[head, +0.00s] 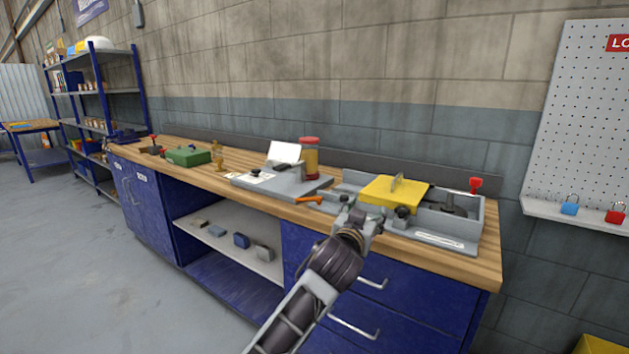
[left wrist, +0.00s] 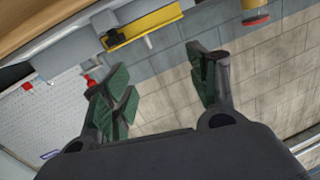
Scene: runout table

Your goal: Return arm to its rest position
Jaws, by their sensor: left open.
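My left gripper (head: 356,217) is at the front edge of the workbench (head: 487,262) in the head view, in front of the grey machine (head: 455,229) with the yellow plate (head: 407,192). In the left wrist view the green-padded fingers (left wrist: 160,78) are spread apart with nothing between them. That view is tilted and shows the yellow plate (left wrist: 148,27) beyond the fingers. Whether the gripper touches the bench or machine is hard to tell. My right gripper is not in view.
An orange-handled tool (head: 310,200) lies left of the gripper. A grey plate (head: 262,187) and red-lidded jar (head: 310,160) stand behind it. Drawer handles (head: 372,284) project below. A pegboard with padlocks (head: 570,206) is at right. The floor (head: 90,260) at left is clear.

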